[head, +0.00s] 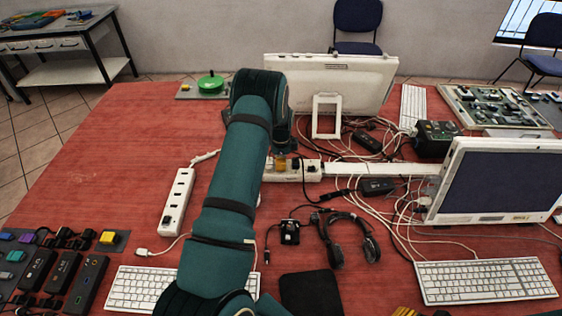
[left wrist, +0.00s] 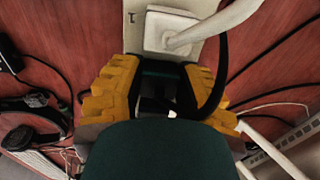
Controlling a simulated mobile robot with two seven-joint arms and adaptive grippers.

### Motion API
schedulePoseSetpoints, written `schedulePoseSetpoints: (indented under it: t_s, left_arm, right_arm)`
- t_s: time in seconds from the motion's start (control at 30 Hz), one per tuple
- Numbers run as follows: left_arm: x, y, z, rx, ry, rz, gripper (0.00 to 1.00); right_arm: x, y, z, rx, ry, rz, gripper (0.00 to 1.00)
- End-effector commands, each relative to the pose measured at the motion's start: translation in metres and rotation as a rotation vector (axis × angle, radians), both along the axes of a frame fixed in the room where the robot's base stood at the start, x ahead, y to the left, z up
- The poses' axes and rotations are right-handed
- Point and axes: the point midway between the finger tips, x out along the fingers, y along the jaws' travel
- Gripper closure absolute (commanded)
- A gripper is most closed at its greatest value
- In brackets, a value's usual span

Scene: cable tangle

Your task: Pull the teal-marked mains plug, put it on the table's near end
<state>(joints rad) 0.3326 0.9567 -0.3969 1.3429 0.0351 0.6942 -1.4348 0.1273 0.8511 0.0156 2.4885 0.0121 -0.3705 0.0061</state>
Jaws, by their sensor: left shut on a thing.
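My left gripper (left wrist: 157,88) has its yellow ribbed fingers on both sides of a dark plug with a teal mark (left wrist: 160,70), shut on it. A black cable curves away on its right. The plug is at the pale power strip (left wrist: 135,14); I cannot tell whether its pins are still in the socket. In the head view my left gripper (head: 282,162) is at the left part of the middle power strip (head: 312,171), and my arm hides much of that area. Yellow ribbed tips, seemingly my right gripper (head: 405,312), barely show at the bottom edge.
A white plug (left wrist: 170,32) sits in the strip beside the held one. Cables tangle around the monitor (head: 495,182). A headset (head: 345,240), a black mat (head: 311,293) and keyboards lie nearer. The red table (head: 105,160) is clear at left.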

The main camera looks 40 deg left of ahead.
Motion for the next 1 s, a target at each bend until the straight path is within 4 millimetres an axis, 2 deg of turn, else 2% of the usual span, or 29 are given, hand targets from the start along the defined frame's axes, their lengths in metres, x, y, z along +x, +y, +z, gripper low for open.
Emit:
schedulePoseSetpoints:
  t_s: [0.47,1.0]
  left_arm:
    - [0.0,-0.001,0.005,-0.001,0.0,0.0,1.0]
    - [0.0,0.0,0.024,-0.001,-0.001,0.0,1.0]
  right_arm:
    - [0.0,0.0,0.002,0.0,0.0,0.0,0.53]
    - [0.0,0.0,0.008,0.0,0.0,0.0,0.53]
